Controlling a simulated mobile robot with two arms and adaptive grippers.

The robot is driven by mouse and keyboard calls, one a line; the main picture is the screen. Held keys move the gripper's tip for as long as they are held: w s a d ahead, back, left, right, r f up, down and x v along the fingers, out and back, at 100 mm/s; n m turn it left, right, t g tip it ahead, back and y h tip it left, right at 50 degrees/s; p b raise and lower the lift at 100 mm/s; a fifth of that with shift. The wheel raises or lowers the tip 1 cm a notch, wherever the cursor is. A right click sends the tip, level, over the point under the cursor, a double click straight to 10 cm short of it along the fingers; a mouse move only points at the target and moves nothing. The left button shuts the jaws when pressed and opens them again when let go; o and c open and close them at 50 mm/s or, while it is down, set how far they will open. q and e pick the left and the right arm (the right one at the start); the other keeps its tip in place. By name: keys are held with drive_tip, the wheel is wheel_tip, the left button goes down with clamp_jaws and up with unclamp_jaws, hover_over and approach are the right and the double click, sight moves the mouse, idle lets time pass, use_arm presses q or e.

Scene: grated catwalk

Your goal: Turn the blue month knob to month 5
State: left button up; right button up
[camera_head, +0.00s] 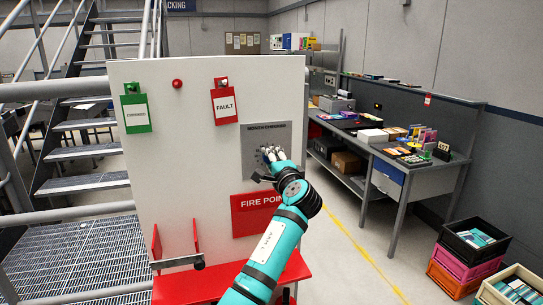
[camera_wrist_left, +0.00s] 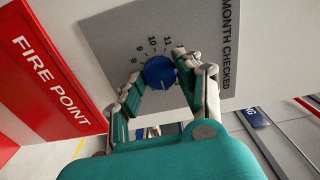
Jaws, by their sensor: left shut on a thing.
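The blue month knob (camera_wrist_left: 158,71) sits on a grey plate (camera_wrist_left: 108,38) lettered MONTH CHECKED, which is on the white panel in the head view (camera_head: 283,131). In the left wrist view, numbers from about 8 to 11 show along the knob's upper side; the other numbers are hidden by my fingers. A small pale mark shows low on the knob, but I cannot tell which month it points to. My left gripper (camera_wrist_left: 160,77) has its fingers on both sides of the knob, shut on it. In the head view my left gripper (camera_head: 271,155) covers most of the knob.
The white panel (camera_head: 190,160) carries a green tag (camera_head: 135,113), a red FAULT tag (camera_head: 224,106), a red button (camera_head: 177,83) and a red FIRE POINT sign (camera_head: 253,214). A red shelf (camera_head: 205,283) juts out below. A cluttered workbench (camera_head: 420,171) and stacked crates (camera_head: 462,262) stand right.

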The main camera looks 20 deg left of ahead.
use_arm(q)
drive_tip(key=shift+m+p, duration=0.3)
drive_tip(key=shift+m, duration=2.7)
drive_tip(key=o, duration=1.1)
drive_tip(key=shift+w, duration=0.1)
drive_tip(key=shift+o, duration=0.2)
drive_tip(key=v, duration=1.2)
